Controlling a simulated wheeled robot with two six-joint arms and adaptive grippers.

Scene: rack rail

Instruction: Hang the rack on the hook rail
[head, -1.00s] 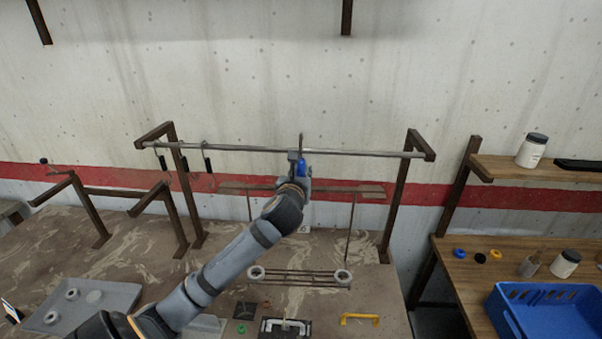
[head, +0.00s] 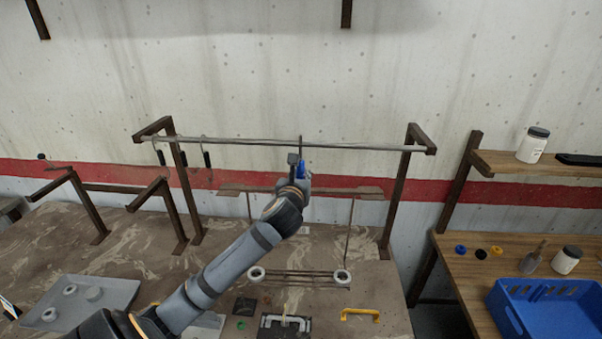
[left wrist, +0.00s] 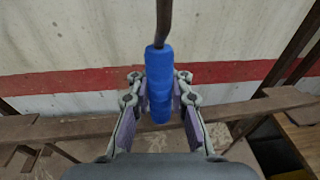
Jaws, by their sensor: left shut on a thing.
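The rack hangs from my left gripper (head: 302,170), which is shut on its blue grip (left wrist: 159,85). A dark hook stem (left wrist: 163,22) rises from the grip. The rack has a brown crossbar (head: 345,192), thin side rods and a lower wire frame with two pale rings (head: 257,274). The grey hook rail (head: 250,143) runs across two brown posts. The hook's top (head: 300,140) overlaps the rail in the head view; I cannot tell whether it is over it or touching. My right gripper is out of view.
Black-handled hooks (head: 207,158) hang at the rail's left. Brown stands (head: 85,205) are at left. A grey tray (head: 85,300), a yellow handle (head: 360,315) and small parts lie on the bench. A blue crate (head: 550,310) sits at right. The rail's right half is clear.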

